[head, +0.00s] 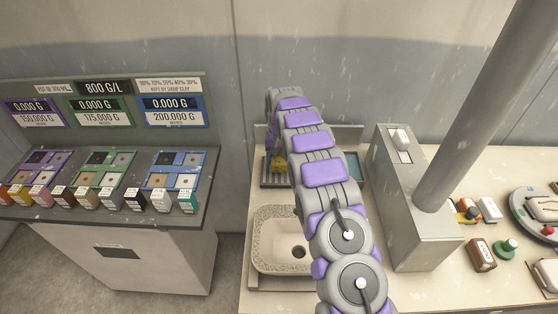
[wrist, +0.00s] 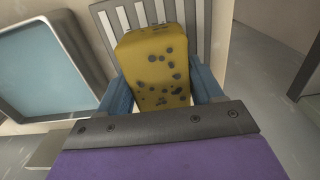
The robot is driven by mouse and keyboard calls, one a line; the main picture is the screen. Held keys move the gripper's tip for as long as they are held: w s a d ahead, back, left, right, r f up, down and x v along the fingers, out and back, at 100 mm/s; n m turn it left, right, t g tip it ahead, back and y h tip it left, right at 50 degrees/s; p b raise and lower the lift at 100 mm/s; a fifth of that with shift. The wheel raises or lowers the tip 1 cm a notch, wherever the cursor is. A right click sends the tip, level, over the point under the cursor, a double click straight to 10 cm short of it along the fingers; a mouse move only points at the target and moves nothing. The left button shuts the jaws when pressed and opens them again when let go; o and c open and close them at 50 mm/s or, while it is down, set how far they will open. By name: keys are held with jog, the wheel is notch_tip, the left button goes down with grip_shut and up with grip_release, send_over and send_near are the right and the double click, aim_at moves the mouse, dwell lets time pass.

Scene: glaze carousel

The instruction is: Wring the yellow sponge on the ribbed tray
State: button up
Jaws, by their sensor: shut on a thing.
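The yellow sponge (wrist: 155,60), dotted with dark pores, is held between the two blue fingers of my gripper (wrist: 163,88) in the wrist view. The ribbed tray (wrist: 103,18) shows behind the sponge as pale slats. In the head view the ribbed tray (head: 272,179) lies behind the sink, and a small yellow part of the sponge (head: 279,166) shows over it beside my arm. My arm hides most of the gripper there. I cannot tell whether the sponge touches the tray.
A speckled sink basin (head: 266,222) is in front of the tray, partly behind my arm. A tall grey metal box (head: 413,225) stands to the right, with a thick grey pipe (head: 488,95) by it. A console with coloured panels (head: 108,190) stands at the left.

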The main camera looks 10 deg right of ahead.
jog(key=shift+r+p, duration=0.7)
jog(key=shift+r, duration=1.25)
